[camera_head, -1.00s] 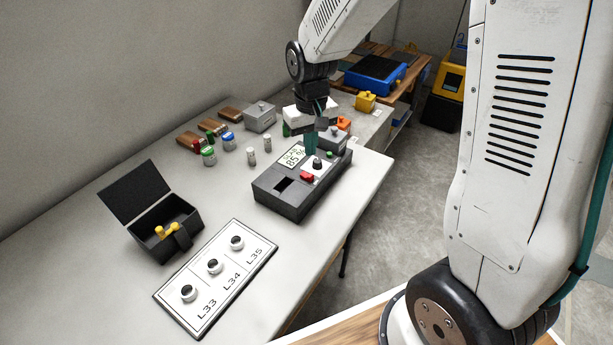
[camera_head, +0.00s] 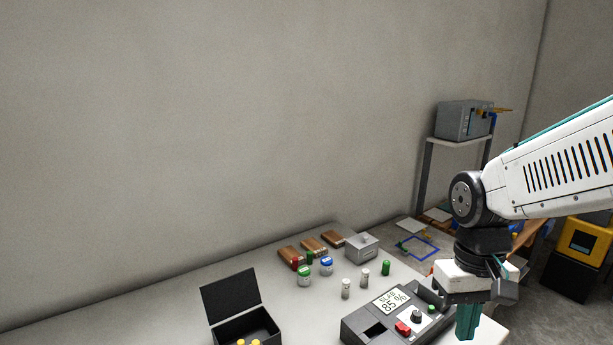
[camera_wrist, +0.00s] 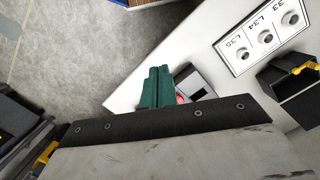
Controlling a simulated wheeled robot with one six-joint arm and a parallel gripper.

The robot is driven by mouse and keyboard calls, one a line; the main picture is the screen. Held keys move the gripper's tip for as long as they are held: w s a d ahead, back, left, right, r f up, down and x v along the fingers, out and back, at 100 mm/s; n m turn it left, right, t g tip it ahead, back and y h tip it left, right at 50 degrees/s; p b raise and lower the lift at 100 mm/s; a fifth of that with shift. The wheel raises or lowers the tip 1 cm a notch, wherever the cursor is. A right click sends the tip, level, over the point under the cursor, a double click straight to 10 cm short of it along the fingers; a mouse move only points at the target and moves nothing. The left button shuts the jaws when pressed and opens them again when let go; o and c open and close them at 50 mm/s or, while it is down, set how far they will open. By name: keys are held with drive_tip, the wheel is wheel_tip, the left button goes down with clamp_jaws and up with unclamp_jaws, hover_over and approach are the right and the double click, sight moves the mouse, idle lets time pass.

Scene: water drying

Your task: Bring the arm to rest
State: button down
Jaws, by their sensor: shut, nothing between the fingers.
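My gripper (camera_head: 466,322) hangs pointing down at the end of my arm in the head view, at the right end of the table. Its green fingers are shut together and hold nothing; they also show in the wrist view (camera_wrist: 156,88). The grey moisture-meter-like device (camera_head: 398,318) with a display reading 85 %, a red button and a dark knob sits on the table just left of the gripper. In the wrist view the fingers hide part of this device (camera_wrist: 192,78). I cannot tell the exact height of the fingertips above the table.
An open black box (camera_head: 236,303) with yellow items stands at left. Small jars (camera_head: 305,277), vials and wooden blocks (camera_head: 313,245) stand behind the device, by a grey box (camera_head: 361,248). The labelled L33–L35 panel (camera_wrist: 262,32) shows in the wrist view. A shelf holds a grey machine (camera_head: 464,120).

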drive_tip(key=s+d+r+t, duration=0.1)
drive_tip(key=s+r+t, duration=0.2)
drive_tip(key=s+r, duration=0.4)
drive_tip(key=s, duration=0.3)
drive_tip(key=shift+s+d, duration=0.2)
drive_tip(key=shift+s, duration=0.2)
drive_tip(key=w+a+f+m+g, duration=0.1)
drive_tip(key=w+f+m, duration=0.2)
drive_tip(key=w, duration=0.6)
drive_tip(key=w+a+f+m+g+h, duration=0.1)
drive_tip(key=w+a+f+m, duration=0.1)
drive_tip(key=w, duration=0.8)
drive_tip(key=w+a+f+m+g, duration=0.1)
drive_tip(key=w+f+m, duration=0.3)
drive_tip(key=w, duration=0.5)
drive_tip(key=a+m, duration=0.1)
drive_tip(key=m, duration=0.1)
drive_tip(key=shift+w+m, duration=0.25)
drive_tip(key=shift+m, duration=0.05)
